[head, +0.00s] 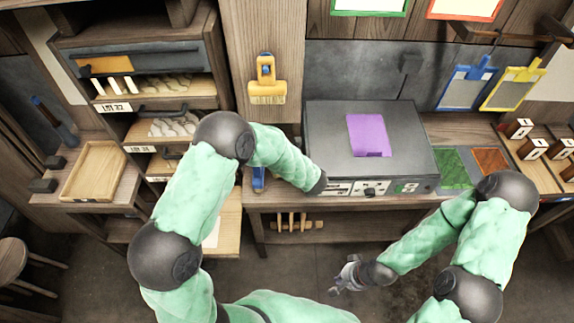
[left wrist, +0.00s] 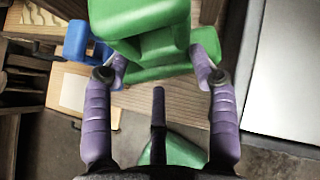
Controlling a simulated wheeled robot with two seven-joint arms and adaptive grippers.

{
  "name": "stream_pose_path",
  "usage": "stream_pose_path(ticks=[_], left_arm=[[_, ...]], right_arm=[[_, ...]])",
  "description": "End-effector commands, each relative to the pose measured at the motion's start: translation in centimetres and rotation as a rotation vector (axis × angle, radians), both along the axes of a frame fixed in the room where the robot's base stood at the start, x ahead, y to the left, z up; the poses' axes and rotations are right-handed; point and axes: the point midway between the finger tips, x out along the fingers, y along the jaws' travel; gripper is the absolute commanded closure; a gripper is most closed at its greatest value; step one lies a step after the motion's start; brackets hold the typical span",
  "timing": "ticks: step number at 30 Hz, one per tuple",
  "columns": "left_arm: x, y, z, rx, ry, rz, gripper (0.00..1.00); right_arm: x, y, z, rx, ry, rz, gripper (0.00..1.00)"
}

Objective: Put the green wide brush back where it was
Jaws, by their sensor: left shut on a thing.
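In the left wrist view the purple fingers of my left gripper (left wrist: 160,72) are shut on the green wide brush (left wrist: 150,45). Its thick green body fills the top middle; its bristles cannot be made out. In the head view the left arm reaches over the workbench front, and its gripper and the brush are hidden behind my wrist. A yellow wide brush (head: 267,82) hangs on the wooden post. A blue tool (head: 258,180) shows below it, partly behind my arm; a blue thing (left wrist: 82,42) is left of the green brush in the wrist view. My right gripper (head: 342,278) is open and empty over the floor.
A grey machine with a purple sheet (head: 368,134) stands on the workbench, right of my left wrist. Green (head: 453,168) and orange mats lie farther right. Drawers (head: 170,130) and a wooden tray (head: 95,172) are left. Blue and yellow framed panels (head: 466,88) hang at right.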

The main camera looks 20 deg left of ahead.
Motion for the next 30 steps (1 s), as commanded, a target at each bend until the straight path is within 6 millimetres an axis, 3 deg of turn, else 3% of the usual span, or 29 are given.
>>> stream_pose_path(ticks=[15, 30], left_arm=[[0.0, 0.0, -5.1, 0.0, -0.001, 0.003, 0.8], [0.0, 0.0, -5.8, 0.0, -0.002, 0.003, 0.8]], right_arm=[[0.0, 0.0, -2.7, 0.0, 0.0, 0.0, 1.0], [0.0, 0.0, -3.0, 0.0, 0.0, 0.0, 1.0]])
